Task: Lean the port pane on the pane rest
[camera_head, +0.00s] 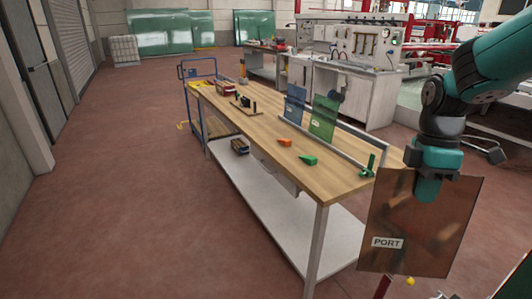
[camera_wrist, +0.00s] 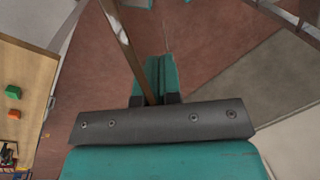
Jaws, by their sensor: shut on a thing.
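The port pane (camera_head: 418,222) is a brown, see-through sheet with a white label reading PORT. My gripper (camera_head: 430,183) is shut on its upper edge, and the pane hangs nearly upright in front of the table's near right end. In the wrist view the pane (camera_wrist: 124,38) shows edge-on as a thin strip running into my gripper (camera_wrist: 157,92). The pane rest seems to be the long grey rail (camera_head: 352,153) along the table's right side. A blue pane (camera_head: 294,106) and a green pane (camera_head: 323,118) lean there. The held pane is apart from the rail.
The wooden table (camera_head: 262,128) has free top between the green pane and the rail's near end. An orange block (camera_head: 285,142) and a green block (camera_head: 308,160) lie near its front. A green clamp-like piece (camera_head: 368,167) stands at the rail's near end.

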